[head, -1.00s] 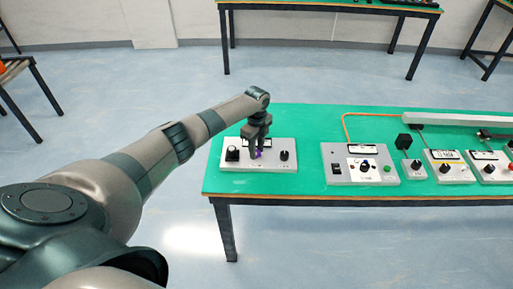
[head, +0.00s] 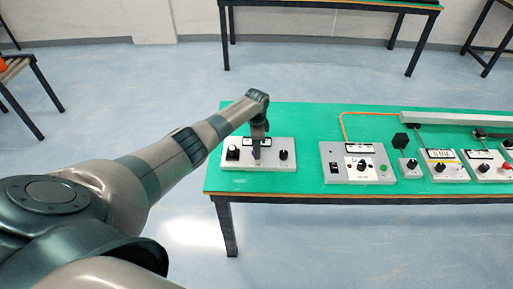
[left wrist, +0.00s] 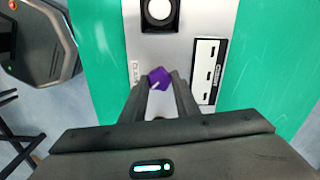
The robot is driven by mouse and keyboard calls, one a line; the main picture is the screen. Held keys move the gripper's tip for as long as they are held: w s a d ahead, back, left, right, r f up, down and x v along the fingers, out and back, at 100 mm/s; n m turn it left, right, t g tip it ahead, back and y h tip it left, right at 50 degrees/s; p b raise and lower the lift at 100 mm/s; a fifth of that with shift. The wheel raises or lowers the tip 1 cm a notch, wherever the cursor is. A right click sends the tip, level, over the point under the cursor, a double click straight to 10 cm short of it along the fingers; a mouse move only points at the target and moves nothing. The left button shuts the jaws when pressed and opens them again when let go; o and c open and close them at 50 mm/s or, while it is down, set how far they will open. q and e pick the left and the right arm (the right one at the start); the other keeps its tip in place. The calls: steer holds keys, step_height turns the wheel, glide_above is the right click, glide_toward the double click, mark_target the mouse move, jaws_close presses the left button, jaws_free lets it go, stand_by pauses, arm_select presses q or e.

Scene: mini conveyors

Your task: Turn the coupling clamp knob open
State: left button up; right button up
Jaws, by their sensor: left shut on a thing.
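The purple clamp knob (left wrist: 159,77) stands on a light grey control box (head: 229,164), beside small printed lettering in the left wrist view. My left gripper (head: 256,155) reaches straight down over the middle of this box. In the left wrist view its two fingers (left wrist: 160,82) are closed on the knob from both sides. In the head view the gripper hides the knob. My right gripper is in neither current view.
The box also bears a black-based switch with a round white top (left wrist: 159,10), a black knob (head: 283,155) and a label plate (left wrist: 207,71). Other control boxes (head: 357,163) stand to the right on the green table (head: 300,125). Bare green surface separates them.

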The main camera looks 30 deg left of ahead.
arm_select(q)
steer(key=shift+w+r, duration=0.1)
stand_by(0.4)
steer(key=o, duration=1)
steer(key=shift+o, duration=0.2)
step_height(320, 180, up, 17)
steer(key=b, duration=0.3)
steer(key=shift+r+b, duration=0.2)
steer(key=shift+b, duration=0.1)
